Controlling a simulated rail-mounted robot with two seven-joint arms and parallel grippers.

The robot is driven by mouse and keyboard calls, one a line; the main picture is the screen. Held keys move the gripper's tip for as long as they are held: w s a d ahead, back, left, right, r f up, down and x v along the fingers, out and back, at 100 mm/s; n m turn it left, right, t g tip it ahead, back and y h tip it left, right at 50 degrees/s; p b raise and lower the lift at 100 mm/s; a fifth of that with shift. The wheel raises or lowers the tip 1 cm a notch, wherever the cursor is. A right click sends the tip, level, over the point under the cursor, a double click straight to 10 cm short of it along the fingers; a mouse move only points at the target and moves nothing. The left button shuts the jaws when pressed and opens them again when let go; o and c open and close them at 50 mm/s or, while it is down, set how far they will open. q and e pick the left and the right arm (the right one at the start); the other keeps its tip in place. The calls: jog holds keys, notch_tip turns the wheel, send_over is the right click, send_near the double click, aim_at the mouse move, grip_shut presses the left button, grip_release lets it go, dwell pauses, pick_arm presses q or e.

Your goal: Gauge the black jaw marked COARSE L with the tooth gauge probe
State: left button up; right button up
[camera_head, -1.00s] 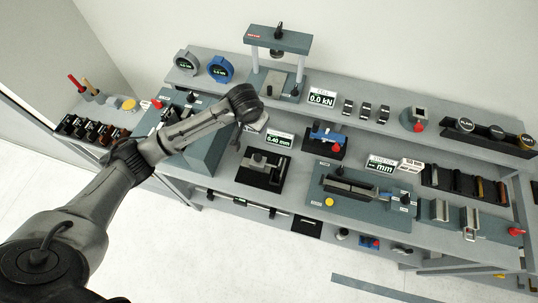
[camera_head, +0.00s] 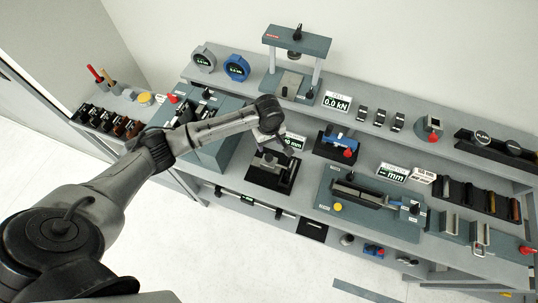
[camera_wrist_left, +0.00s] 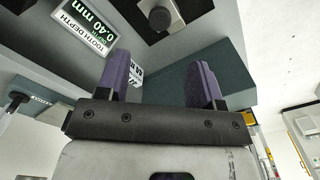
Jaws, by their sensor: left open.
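My left gripper (camera_head: 272,140) is above the back of the tooth depth gauge, a small metal fixture on a black base (camera_head: 262,177). In the left wrist view its two purple fingers (camera_wrist_left: 158,85) stand apart, with nothing held between them. The tooth depth display (camera_wrist_left: 88,25) reads 0.40 mm; in the head view the gripper partly covers it. A dark knob (camera_wrist_left: 160,17) on a black base shows beyond the fingers. Several small dark jaws (camera_head: 105,122) stand in a row at the far left; their marks are too small to read, so I cannot tell which is COARSE L.
A teal bench unit (camera_head: 215,150) is left of the gauge. A blue fixture (camera_head: 340,138) with a red knob is right of it, and a teal stretch fixture (camera_head: 330,190) further right. The press frame (camera_head: 297,40) stands behind on the raised shelf.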

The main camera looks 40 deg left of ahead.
aim_at(269, 157)
pick_arm(q)
notch_tip(269, 157, down, 10)
jog(key=shift+f, duration=0.15)
dwell(0.3)
